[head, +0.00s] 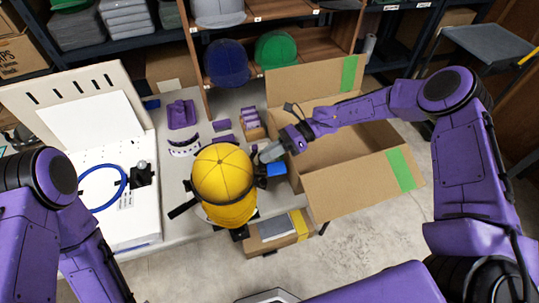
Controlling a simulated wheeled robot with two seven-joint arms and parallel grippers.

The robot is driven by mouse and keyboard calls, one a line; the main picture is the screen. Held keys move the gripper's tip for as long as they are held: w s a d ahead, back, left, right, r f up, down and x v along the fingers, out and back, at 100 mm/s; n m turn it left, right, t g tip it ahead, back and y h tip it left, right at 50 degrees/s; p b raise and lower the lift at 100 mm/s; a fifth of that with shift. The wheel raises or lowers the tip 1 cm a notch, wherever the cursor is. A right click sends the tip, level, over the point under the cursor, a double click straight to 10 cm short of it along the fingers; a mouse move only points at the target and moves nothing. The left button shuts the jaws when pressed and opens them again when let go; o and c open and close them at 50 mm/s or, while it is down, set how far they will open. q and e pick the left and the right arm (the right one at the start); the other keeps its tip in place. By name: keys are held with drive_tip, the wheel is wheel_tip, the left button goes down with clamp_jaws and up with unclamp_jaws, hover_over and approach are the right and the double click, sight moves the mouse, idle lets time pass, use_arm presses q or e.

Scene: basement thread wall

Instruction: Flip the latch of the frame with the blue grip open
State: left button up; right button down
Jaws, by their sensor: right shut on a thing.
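A yellow cap (224,172) sits on a dark frame on the grey table, with a dark strap around the cap. The blue grip (275,170) sticks out on the right side of the cap's frame. My right gripper (269,155) reaches in from the right over the cardboard box, and its grey fingers are at the blue grip, shut on it. The fingers partly hide the latch, and its exact angle is hard to tell. My left arm shows at the lower left, but its gripper is out of view.
A large open cardboard box (352,190) stands right of the cap, under my right forearm. A white board machine with a blue hoop (82,188) is on the left. Small purple parts (182,115) lie behind the cap. Shelves hold blue (227,62) and green caps (276,48).

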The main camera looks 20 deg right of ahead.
drive_tip(key=shift+w+f+m+g, duration=0.1)
drive_tip(key=shift+w+m+g, duration=0.1)
drive_tip(key=shift+m+g, duration=0.15)
idle(0.4)
drive_tip(key=c, duration=1.5)
unclamp_jaws()
drive_tip(key=b+v, duration=0.3)
drive_tip(key=v, duration=0.7)
drive_tip(key=shift+d, duration=0.3)
